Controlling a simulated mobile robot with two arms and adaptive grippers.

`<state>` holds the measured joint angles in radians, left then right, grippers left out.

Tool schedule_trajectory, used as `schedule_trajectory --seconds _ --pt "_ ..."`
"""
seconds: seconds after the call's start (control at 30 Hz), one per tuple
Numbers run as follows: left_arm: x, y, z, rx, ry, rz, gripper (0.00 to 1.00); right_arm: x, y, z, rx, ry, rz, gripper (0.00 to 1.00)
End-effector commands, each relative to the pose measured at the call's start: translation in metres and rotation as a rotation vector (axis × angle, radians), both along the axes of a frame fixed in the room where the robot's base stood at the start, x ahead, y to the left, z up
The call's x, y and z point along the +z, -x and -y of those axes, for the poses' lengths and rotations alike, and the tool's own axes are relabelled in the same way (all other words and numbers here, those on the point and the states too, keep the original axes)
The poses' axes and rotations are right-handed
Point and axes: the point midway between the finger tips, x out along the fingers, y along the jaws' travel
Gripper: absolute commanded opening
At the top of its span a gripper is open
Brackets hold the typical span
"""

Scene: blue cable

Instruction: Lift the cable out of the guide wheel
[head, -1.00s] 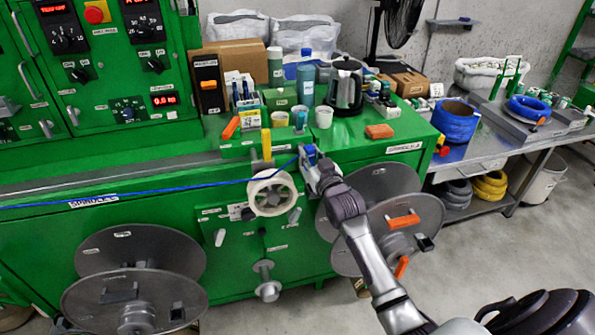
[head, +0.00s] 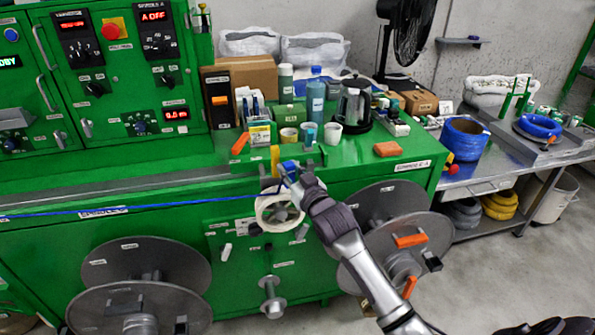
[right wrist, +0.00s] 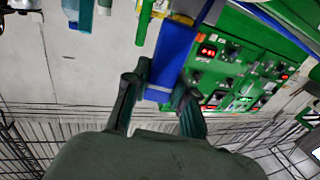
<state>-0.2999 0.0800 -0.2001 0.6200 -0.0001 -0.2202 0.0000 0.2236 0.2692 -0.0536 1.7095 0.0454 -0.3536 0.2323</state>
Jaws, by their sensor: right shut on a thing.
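The blue cable (head: 120,210) runs from the left edge across the front of the green machine to the white guide wheel (head: 262,222). Its right end rises to my right gripper (head: 287,172), just above the wheel. The right gripper is shut on the cable, with its fingers partly hidden in the head view. In the right wrist view, a blue piece (right wrist: 172,60) sits between the fingertips (right wrist: 160,88), and a thin blue line (right wrist: 272,22) crosses the upper right. Whether the cable still touches the wheel's groove I cannot tell. My left gripper is not in view.
A yellow post (head: 275,160) stands just behind the gripper. Cups, bottles and a kettle (head: 353,105) crowd the machine top. A large grey spool (head: 385,215) is right of the wheel, with others at lower left. A side table (head: 480,172) holds blue coils.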

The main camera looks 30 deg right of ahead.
Motion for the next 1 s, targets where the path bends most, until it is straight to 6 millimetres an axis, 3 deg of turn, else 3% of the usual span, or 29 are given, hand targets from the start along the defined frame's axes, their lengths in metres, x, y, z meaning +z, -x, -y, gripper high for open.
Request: schedule_trajectory --seconds 1.0 --pt "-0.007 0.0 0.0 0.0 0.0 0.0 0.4 0.001 -0.017 -0.07 0.001 -0.002 0.001 0.0"
